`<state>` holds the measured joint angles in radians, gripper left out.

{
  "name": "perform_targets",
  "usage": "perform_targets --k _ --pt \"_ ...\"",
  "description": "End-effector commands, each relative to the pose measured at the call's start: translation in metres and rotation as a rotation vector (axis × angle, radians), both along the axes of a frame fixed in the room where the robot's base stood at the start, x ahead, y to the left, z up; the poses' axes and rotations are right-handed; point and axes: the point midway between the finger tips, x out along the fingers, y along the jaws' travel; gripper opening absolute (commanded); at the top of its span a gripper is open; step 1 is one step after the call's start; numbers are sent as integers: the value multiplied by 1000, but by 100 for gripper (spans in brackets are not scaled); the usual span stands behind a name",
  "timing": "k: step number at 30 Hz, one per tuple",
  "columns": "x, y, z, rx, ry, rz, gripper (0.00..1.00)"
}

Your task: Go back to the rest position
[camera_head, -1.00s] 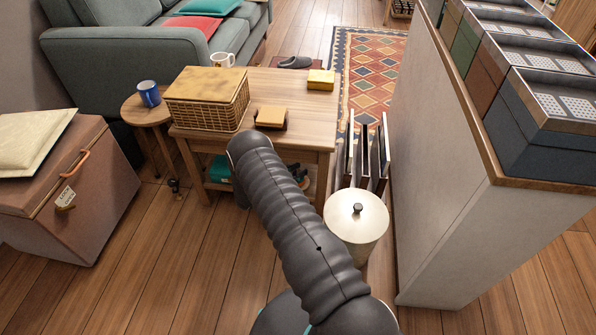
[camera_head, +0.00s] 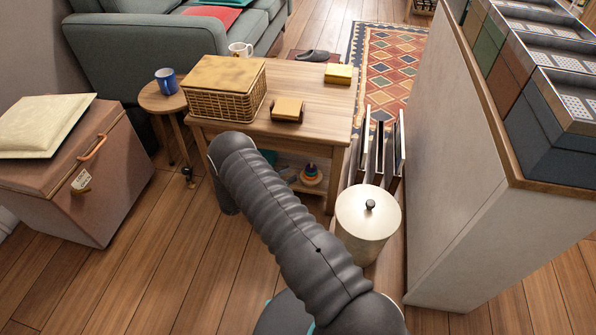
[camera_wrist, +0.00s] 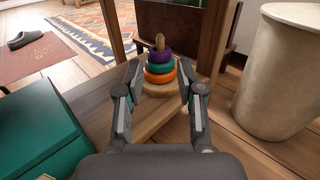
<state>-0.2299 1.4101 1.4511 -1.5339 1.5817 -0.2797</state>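My gripper (camera_wrist: 160,82) is open in the wrist view, its two fingers well apart with nothing held between them. Past the fingertips, a ring-stack toy (camera_wrist: 159,68) with purple, teal and orange rings stands on the low wooden shelf (camera_wrist: 158,118) of the table. The toy also shows in the head view (camera_head: 311,175), to the right of my arm. In the head view my gripper is hidden behind my own bent arm.
A wooden table (camera_head: 318,98) carries a wicker basket (camera_head: 222,90). A lidded cream bin (camera_head: 367,222) stands close right of my arm, beside upright panels (camera_head: 380,150) and a white bookcase (camera_head: 455,190). A teal box (camera_wrist: 40,130) is left in the wrist view. Floor is clear at front left.

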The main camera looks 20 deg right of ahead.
Motion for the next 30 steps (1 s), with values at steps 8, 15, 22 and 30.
perform_targets --k 8,15,22,30 --pt "-3 14 0 1 0 0 38" --pt "-3 14 0 1 0 0 38" --pt "-3 14 0 2 -4 0 38" --pt "-43 9 -37 139 -3 -111 38"
